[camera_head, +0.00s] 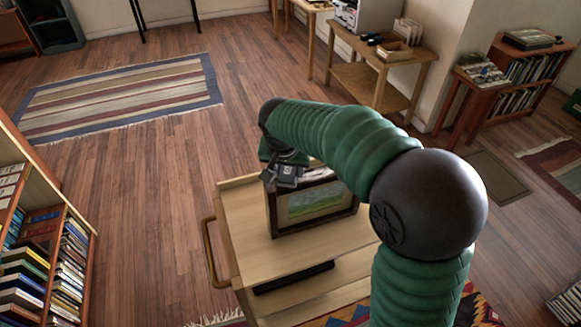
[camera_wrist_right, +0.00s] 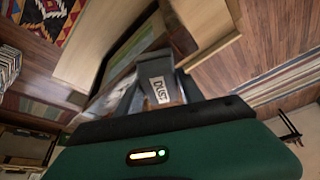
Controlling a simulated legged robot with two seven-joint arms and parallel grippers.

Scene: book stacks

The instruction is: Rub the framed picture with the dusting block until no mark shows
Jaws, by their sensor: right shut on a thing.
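The framed picture (camera_head: 316,224) stands upright on the wooden cart, with a dark frame around a green field under a pale sky. My arm hides part of its upper right side. Its dark frame (camera_wrist_right: 122,48) also shows in the wrist view. My right gripper (camera_head: 284,177) is at the picture's upper left. In the wrist view it is shut on the grey dusting block (camera_wrist_right: 158,88), labelled DUST. The block is close to the picture, but I cannot tell whether they touch. Pale patches show near the picture's top; I cannot tell whether they are marks. My left gripper is not in view.
The cart (camera_head: 240,215) has bare top to the left of the picture and a lower shelf with a dark flat item (camera_head: 293,277). A bookcase (camera_head: 45,250) stands at left, a side table (camera_head: 365,82) behind. The floor between is open.

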